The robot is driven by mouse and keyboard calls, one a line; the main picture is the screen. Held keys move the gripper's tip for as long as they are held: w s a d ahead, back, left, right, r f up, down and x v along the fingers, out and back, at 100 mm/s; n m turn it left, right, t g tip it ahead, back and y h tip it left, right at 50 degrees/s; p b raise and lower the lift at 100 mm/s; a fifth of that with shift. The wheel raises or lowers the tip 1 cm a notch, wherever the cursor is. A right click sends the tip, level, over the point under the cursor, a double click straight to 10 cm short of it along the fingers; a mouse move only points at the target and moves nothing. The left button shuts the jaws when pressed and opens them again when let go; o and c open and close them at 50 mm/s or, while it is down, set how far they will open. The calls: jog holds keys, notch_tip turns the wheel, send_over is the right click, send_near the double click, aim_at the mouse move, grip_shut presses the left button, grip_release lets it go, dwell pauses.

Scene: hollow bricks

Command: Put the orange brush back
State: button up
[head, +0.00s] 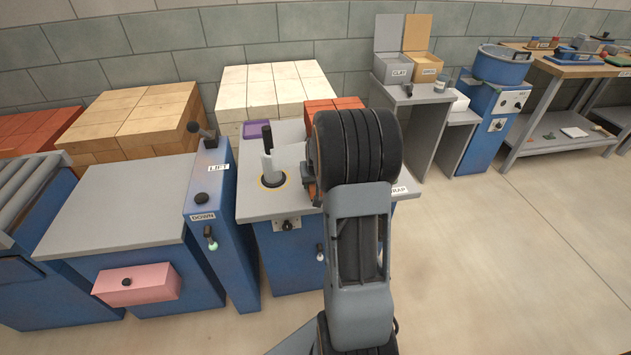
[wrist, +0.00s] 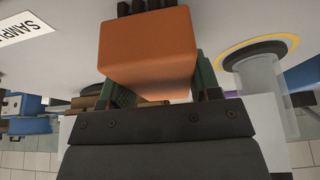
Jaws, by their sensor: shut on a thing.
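The orange brush (wrist: 148,45) fills the upper middle of the wrist view as a block with dark bristles at its top edge. My gripper (wrist: 160,88) is shut on it, with a green-padded finger on each side. The bristles point toward the grey bench top (wrist: 225,18); I cannot tell whether they touch it. In the head view my arm covers most of the gripper, and only a sliver of orange (head: 312,188) shows at its left edge, over the bench.
A clear cylinder (wrist: 262,85) stands on a yellow-ringed dark base beside the brush; it also shows in the head view (head: 267,163). A purple tray (head: 258,129) lies behind it. A "SAMPLE" label (wrist: 27,28) is on the bench. Brick stacks (head: 275,90) stand behind.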

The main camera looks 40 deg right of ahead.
jog(key=o, duration=0.9)
jog(key=shift+s+r, duration=0.1)
jog(key=shift+r, duration=0.4)
jog(key=p+v, duration=0.1)
jog(key=v, duration=0.9)
jog(key=shift+a+r, duration=0.15)
jog(key=shift+r, duration=0.15)
jog(key=s+a+n+y, duration=0.1)
jog(key=s+a+n, duration=0.1)
jog(key=s+a, duration=0.4)
jog(key=s+a+n+g+y, duration=0.1)
jog(key=s+a+n, duration=0.2)
jog(key=s+a, duration=0.4)
jog(key=a+r, duration=0.1)
jog(key=a, duration=0.7)
jog(key=shift+s+a, duration=0.15)
jog(key=shift+s, duration=0.15)
